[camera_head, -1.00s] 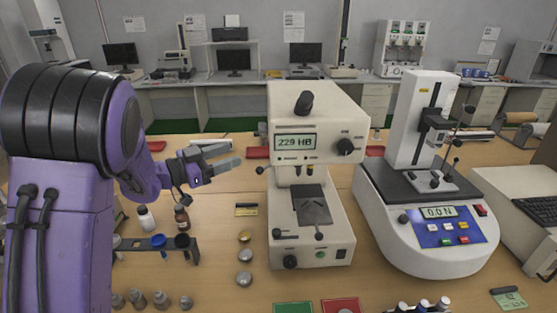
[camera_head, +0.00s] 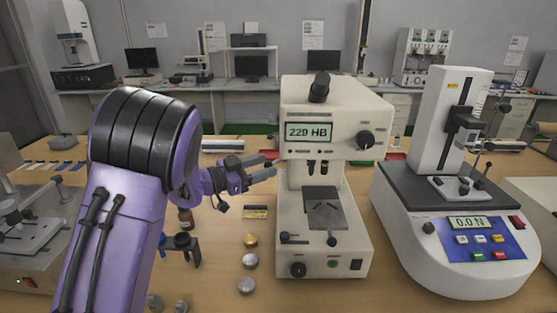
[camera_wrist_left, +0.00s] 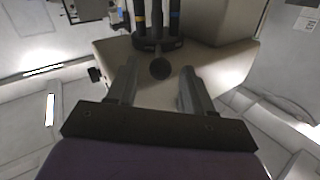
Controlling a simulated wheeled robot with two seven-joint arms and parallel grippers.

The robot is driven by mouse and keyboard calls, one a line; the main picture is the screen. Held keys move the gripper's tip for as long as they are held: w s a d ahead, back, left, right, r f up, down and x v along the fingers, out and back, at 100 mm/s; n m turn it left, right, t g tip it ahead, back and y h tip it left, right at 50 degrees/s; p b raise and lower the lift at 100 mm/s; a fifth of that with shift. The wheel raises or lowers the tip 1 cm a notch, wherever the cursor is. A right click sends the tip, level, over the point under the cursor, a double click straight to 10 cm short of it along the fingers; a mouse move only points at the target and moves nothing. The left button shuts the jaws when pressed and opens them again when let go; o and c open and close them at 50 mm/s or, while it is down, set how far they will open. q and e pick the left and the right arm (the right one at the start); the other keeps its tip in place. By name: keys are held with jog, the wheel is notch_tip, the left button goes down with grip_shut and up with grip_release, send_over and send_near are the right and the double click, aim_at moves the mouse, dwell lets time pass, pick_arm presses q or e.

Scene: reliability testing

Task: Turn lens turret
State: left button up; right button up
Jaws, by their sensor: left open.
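The hardness tester (camera_head: 324,103) is a cream machine with a display reading 229 HB. Its lens turret (camera_head: 318,166) sits under the head, above a dark stage (camera_head: 324,208). In the left wrist view the turret (camera_wrist_left: 158,42) is at the top middle, with dark lens barrels and a round dark knob (camera_wrist_left: 160,69). My left gripper (camera_head: 273,166) is open and empty at the left side of the tester, about turret height. In the wrist view its fingers (camera_wrist_left: 158,82) stand either side of the knob's line, with the knob ahead between the tips. Contact cannot be told. My right gripper is not in view.
A white force tester (camera_head: 436,120) stands right of the hardness tester. Another machine (camera_head: 30,245) stands at the far left.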

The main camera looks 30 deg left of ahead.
aim_at(273, 163)
pick_arm(q)
jog(key=p+x, duration=0.1)
jog(key=x, duration=0.4)
jog(key=shift+w+d, duration=0.1)
jog(key=shift+w, duration=0.15)
grip_shut()
